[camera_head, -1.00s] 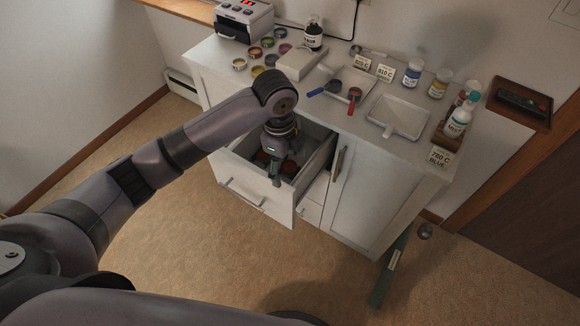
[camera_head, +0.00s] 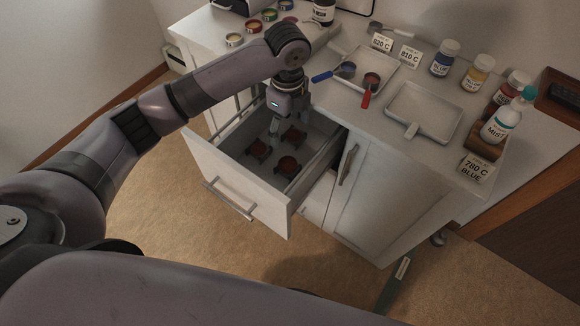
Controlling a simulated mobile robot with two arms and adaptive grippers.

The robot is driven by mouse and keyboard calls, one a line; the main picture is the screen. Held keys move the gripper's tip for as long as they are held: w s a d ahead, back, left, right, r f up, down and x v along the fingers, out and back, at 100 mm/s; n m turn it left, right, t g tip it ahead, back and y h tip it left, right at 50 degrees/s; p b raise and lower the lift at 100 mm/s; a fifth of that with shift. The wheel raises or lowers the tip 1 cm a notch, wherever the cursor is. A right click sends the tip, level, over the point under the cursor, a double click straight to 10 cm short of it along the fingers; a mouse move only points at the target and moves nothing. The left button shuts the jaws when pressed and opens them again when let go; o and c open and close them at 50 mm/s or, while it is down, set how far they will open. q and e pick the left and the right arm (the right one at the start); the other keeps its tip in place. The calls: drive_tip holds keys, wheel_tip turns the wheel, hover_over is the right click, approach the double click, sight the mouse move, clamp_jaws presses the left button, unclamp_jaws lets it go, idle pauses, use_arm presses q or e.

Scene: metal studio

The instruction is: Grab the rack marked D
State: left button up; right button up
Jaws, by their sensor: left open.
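The open drawer (camera_head: 222,166) of the white cabinet holds several small dark-red racks. One rack (camera_head: 258,149) lies at the left, one (camera_head: 293,136) further back and one (camera_head: 287,167) nearer the front right. No letter can be read on any of them, so I cannot tell which is marked D. My left gripper (camera_head: 274,135) points down over the back part of the drawer, open, with its fingers between the left and back racks in the picture. It holds nothing that I can see. My right gripper is not in view.
The white cabinet top carries a tray with red- and blue-handled tools (camera_head: 366,70), an empty tray (camera_head: 422,111), jars (camera_head: 445,58), a spray bottle (camera_head: 501,124) and label cards (camera_head: 478,168). The drawer walls surround the racks. A green strip (camera_head: 394,288) lies on the floor.

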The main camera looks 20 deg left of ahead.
use_arm(q)
hover_over(290, 169)
drive_tip(key=f, duration=1.1)
drive_tip(key=shift+w+a+f, duration=0.25)
drive_tip(key=shift+a+f, duration=0.05)
drive_tip(key=shift+s+d+f+b, duration=0.1)
drive_tip(key=shift+d+f+b, duration=0.1)
drive_tip(key=shift+f, duration=1.3)
drive_tip(key=shift+s+d+f+b, duration=0.1)
drive_tip(key=shift+f+b, duration=0.05)
drive_tip(key=shift+f, duration=1.3)
drive_tip(key=shift+c, duration=0.2)
drive_tip(key=c, duration=1.2)
